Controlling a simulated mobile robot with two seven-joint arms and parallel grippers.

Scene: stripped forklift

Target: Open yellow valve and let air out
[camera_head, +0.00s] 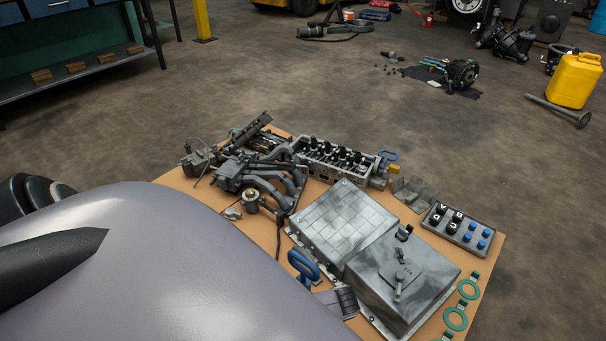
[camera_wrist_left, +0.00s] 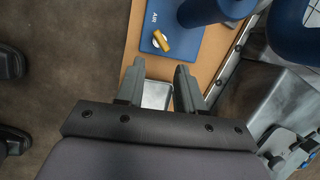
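In the left wrist view, a small yellow valve (camera_wrist_left: 161,41) sits at the edge of a blue plate (camera_wrist_left: 188,42) marked with upside-down lettering that looks like AIR. A blue cylinder (camera_wrist_left: 218,9) lies across the plate's far side. My left gripper (camera_wrist_left: 161,69) is open, its two fingers apart and pointing towards the valve. The valve is just beyond the fingertips, apart from them and between their lines. A pale grey patch shows between the fingers. In the head view I cannot make out the plate or this valve for sure. My right gripper is not in either view.
In the head view, a brown tabletop (camera_head: 488,253) carries engine parts, two grey metal covers (camera_head: 345,217) and a grey tray (camera_head: 459,231) of black and blue caps. My large grey arm link blocks the lower left. A yellow jug (camera_head: 575,80) stands on the floor.

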